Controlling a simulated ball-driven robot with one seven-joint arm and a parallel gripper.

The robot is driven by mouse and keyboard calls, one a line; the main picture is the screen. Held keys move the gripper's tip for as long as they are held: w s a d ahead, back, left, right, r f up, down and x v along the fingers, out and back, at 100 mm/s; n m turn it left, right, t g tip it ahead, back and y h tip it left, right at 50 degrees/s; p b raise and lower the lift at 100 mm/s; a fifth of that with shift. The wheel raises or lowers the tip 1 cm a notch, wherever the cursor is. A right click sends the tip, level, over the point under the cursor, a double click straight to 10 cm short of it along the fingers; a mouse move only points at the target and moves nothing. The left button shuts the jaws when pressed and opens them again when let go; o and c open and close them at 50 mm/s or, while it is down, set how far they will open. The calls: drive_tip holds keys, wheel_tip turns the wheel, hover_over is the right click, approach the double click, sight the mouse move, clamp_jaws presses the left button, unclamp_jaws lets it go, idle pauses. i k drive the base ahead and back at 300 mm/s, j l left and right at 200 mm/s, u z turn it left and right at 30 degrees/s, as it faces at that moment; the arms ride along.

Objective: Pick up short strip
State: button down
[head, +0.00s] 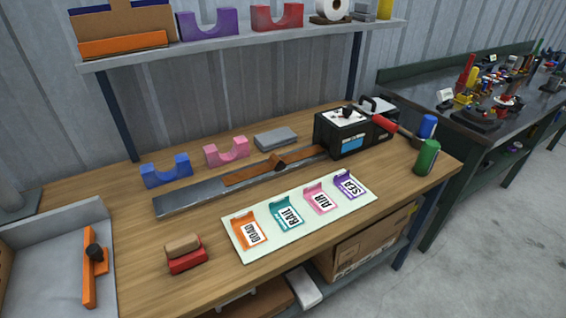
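No part of my gripper shows in the head view. A brown strip (247,177) lies along a longer flat grey metal bar (195,198) on the wooden workbench. A raised brown piece (278,161) sits across the strip near its middle. The strip's right end reaches the black machine (350,139); I cannot tell whether it goes into it. No other piece on the bench is clearly a short strip, so I cannot tell for sure that this is the one named.
A pale mat (270,244) with several labelled cards lies in front of the bar. Blue (166,177) and pink (226,154) cradles and a grey block (276,139) stand behind it. A grey tray (50,213) is at left, a green can (428,158) at right. A shelf (235,47) overhangs the back.

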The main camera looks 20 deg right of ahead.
sight(274, 158)
drive_tip(key=i+j+u, duration=0.15)
drive_tip(key=j, duration=0.35)
drive_tip(key=i+j+u, duration=0.15)
drive_tip(key=i+j, duration=0.25)
